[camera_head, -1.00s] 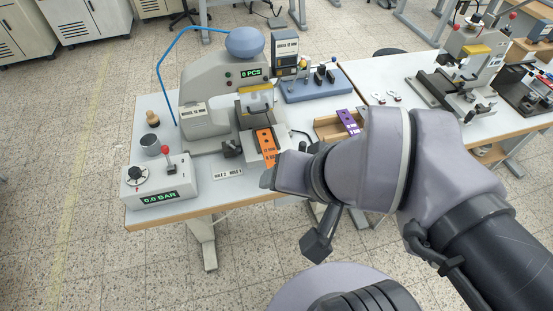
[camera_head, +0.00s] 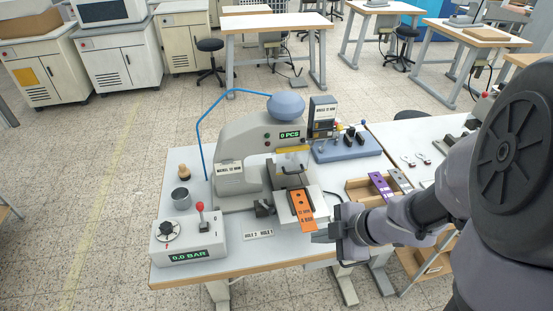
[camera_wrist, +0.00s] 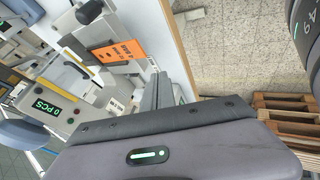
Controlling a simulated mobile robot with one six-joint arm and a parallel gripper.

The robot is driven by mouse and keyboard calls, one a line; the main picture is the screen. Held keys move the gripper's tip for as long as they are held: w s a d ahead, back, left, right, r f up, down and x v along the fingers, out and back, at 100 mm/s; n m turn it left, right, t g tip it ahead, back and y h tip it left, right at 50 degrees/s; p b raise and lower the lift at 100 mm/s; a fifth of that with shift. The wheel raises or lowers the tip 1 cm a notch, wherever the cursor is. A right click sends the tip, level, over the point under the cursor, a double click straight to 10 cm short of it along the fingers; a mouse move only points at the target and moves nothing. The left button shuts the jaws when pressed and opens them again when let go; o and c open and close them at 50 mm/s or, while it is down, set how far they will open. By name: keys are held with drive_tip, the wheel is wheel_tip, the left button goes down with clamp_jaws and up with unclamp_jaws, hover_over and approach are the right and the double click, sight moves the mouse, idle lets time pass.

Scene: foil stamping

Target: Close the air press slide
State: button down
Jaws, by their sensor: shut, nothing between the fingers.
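The air press (camera_head: 245,160) is a grey machine on the table, with a green "0 PCS" display and a blue tank on top. The orange plate also shows in the wrist view (camera_wrist: 117,51). My gripper (camera_head: 322,236) is shut and empty, just right of and in front of the plate's front end. In the wrist view its fingers (camera_wrist: 163,93) point towards the slide area; whether they touch it I cannot tell.
A control box (camera_head: 188,240) with a red-knobbed lever reads "0.0 BAR" at the table's front left. A wooden tray (camera_head: 360,192) with a purple plate (camera_head: 380,186) lies right of the slide. A blue-grey stand (camera_head: 345,147) is behind. The floor before the table is clear.

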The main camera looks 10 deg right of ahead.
drive_tip(key=b+x, duration=0.2)
drive_tip(key=x, duration=0.1)
drive_tip(key=w+b+x, duration=0.1)
drive_tip(key=b+x, duration=0.2)
drive_tip(key=x, duration=0.1)
drive_tip(key=w+r+b+x, duration=0.1)
drive_tip(key=b+x, duration=0.1)
drive_tip(key=x, duration=0.2)
drive_tip(key=shift+w+d+b, duration=0.2)
drive_tip(key=shift+d+b, duration=0.15)
drive_tip(key=shift+b, duration=0.05)
drive_tip(key=shift+w+r, duration=0.15)
drive_tip(key=shift+w, duration=0.3)
drive_tip(key=shift+w, duration=0.1)
